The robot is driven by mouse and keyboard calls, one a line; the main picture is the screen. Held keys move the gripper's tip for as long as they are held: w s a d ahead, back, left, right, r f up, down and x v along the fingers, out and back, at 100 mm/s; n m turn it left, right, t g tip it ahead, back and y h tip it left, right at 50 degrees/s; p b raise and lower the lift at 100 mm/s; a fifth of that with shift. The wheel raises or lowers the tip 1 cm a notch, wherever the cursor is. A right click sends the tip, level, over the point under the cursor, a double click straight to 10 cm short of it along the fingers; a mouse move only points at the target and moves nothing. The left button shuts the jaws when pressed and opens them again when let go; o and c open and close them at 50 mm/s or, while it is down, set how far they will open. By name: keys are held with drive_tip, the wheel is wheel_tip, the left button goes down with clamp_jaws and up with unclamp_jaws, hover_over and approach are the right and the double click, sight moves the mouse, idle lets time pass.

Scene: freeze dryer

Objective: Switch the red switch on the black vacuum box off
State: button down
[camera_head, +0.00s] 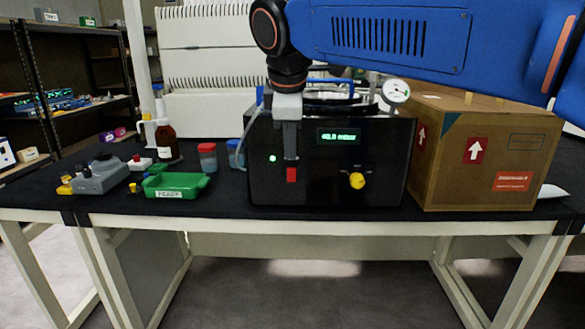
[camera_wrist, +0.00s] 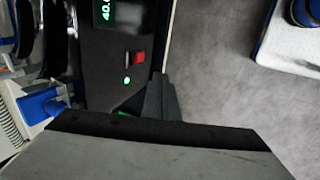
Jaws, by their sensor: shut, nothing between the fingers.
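The black vacuum box (camera_head: 330,165) stands on the table, with a lit green display (camera_head: 339,136), a green light and a yellow knob (camera_head: 357,180) on its front. The red switch (camera_head: 292,174) is low on the front face, left of the knob. It also shows in the wrist view (camera_wrist: 138,57). My gripper (camera_head: 291,158) points down in front of the box, its fingertips just above the switch in the head view. In the wrist view the fingers (camera_wrist: 160,78) are together and empty, beside the switch. I cannot tell whether they touch it.
A cardboard box (camera_head: 490,150) stands close on the right of the vacuum box. On the left are a green tray (camera_head: 175,186), a red-capped jar (camera_head: 207,157), a brown bottle (camera_head: 166,141) and a grey device (camera_head: 100,177). A pressure gauge (camera_head: 396,92) rises behind the box top.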

sight(292, 172)
drive_tip(key=x, duration=0.3)
drive_tip(key=w+x, duration=0.1)
drive_tip(key=x, duration=0.3)
drive_tip(key=w+r+x, duration=0.1)
drive_tip(key=x, duration=0.2)
drive_tip(key=shift+w+f, duration=0.15)
drive_tip(key=shift+f, duration=0.25)
drive_tip(key=shift+w+r, duration=0.15)
drive_tip(key=shift+w, duration=0.65)
drive_tip(key=shift+w+r, duration=0.1)
drive_tip(key=shift+w, duration=0.25)
drive_tip(key=shift+r, duration=0.1)
drive_tip(key=shift+r, duration=0.7)
